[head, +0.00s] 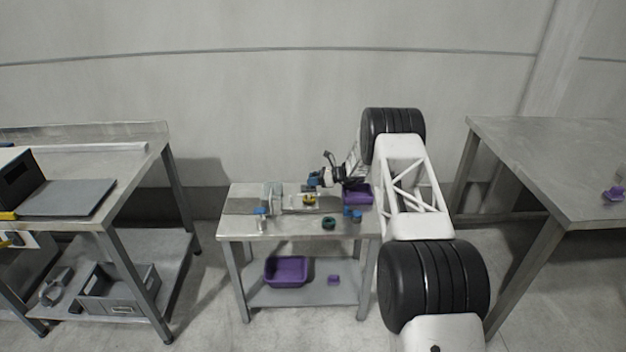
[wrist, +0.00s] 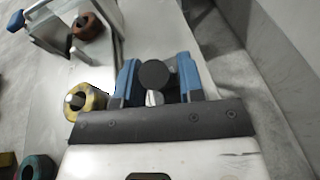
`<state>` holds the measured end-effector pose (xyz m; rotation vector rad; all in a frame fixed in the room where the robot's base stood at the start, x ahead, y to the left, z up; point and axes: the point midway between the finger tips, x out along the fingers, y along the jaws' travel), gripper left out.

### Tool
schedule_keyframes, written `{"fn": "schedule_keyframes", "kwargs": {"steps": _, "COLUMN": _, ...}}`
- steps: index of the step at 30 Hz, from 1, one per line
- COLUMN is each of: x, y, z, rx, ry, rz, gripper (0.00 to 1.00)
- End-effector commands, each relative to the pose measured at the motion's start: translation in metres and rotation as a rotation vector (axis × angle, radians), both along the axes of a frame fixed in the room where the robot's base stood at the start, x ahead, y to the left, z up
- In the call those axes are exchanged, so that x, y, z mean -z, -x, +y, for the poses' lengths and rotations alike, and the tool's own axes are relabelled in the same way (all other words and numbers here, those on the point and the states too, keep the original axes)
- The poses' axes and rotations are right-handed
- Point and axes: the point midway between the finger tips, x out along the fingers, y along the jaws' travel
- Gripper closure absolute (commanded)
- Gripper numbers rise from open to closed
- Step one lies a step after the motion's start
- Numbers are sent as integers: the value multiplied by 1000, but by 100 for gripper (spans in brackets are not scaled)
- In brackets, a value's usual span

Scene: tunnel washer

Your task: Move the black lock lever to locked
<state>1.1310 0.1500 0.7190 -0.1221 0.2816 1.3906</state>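A round black knob (wrist: 153,75), which looks like the end of the black lock lever, shows in the wrist view with a short bright metal piece just below it. My gripper (wrist: 158,80) has its two blue fingers apart, one on each side of the knob. A narrow gap shows at the right finger; I cannot tell whether the left one touches. The lever's arm and its pivot are hidden, and its lock position cannot be read. In the head view my gripper (head: 314,179) is small, over the back of the small metal table (head: 290,229).
A yellow ring (wrist: 86,101) stands left of my gripper, with a green ring (wrist: 38,167) nearer. A metal frame with a blue handle (wrist: 36,9) and a brown ring (wrist: 88,27) lie ahead left. A purple bin (head: 357,194) is on the table's right side.

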Motion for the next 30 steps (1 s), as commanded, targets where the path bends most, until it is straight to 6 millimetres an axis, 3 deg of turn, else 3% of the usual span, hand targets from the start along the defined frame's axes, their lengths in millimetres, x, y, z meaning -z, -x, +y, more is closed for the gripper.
{"fn": "schedule_keyframes", "kwargs": {"steps": 2, "x": -1, "y": 0, "z": 0, "rx": 0, "ry": 0, "rz": -1, "gripper": 53}}
{"fn": "schedule_keyframes", "kwargs": {"steps": 16, "x": -5, "y": 0, "z": -7, "rx": 0, "ry": 0, "rz": -3, "gripper": 53}}
{"fn": "schedule_keyframes", "kwargs": {"steps": 30, "x": -19, "y": 8, "z": -59, "rx": 1, "ry": 1, "rz": -2, "gripper": 53}}
